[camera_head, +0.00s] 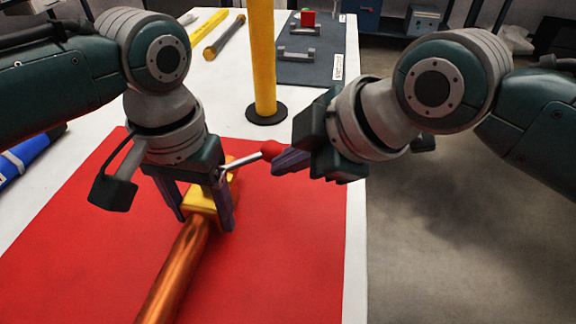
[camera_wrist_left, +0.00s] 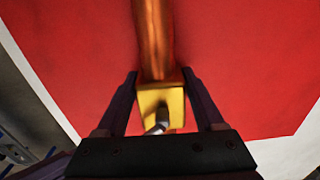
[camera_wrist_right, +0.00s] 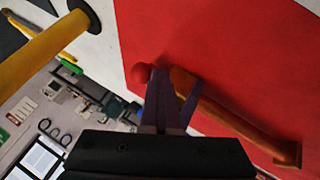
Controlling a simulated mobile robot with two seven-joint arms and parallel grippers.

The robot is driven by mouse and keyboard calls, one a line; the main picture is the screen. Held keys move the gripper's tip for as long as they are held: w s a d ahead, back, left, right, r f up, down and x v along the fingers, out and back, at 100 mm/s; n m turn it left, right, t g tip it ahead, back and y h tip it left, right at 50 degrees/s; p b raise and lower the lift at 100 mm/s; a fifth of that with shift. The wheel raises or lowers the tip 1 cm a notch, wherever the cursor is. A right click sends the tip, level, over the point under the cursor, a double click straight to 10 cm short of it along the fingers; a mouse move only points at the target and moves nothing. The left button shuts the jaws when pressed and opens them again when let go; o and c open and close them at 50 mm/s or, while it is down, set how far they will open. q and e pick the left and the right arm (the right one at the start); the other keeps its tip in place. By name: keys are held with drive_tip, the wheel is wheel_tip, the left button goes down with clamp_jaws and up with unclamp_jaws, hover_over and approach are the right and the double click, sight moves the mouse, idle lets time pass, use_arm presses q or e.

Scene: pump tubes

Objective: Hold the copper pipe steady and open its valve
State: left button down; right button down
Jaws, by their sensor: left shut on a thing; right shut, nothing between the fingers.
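The copper pipe (camera_head: 176,271) lies on the red mat and carries a yellow valve block (camera_head: 201,205) at its far end. A silver valve lever (camera_head: 239,162) with a red ball knob (camera_head: 271,151) sticks out to the right. My left gripper (camera_head: 207,218) is shut on the valve block, one finger on each side; it also shows in the left wrist view (camera_wrist_left: 160,76). My right gripper (camera_head: 277,168) is shut and empty close beside the red knob. The right wrist view shows the knob (camera_wrist_right: 141,73) just left of its fingertips; I cannot tell whether they touch.
A yellow post (camera_head: 262,60) on a black round base stands behind the knob. The red mat (camera_head: 290,260) is clear to the right of the pipe. A blue tube (camera_head: 25,157) lies at the left. A grey board (camera_head: 318,66) with handles is at the back.

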drive_tip(key=shift+w, duration=0.75)
drive_tip(key=w, duration=0.1)
drive_tip(key=w+a, duration=0.2)
drive_tip(key=shift+w+r, duration=0.1)
drive_tip(key=shift+w, duration=0.3)
drive_tip(key=shift+w+a, duration=0.65)
drive_tip(key=shift+w, duration=0.25)
drive_tip(key=shift+s, duration=0.9)
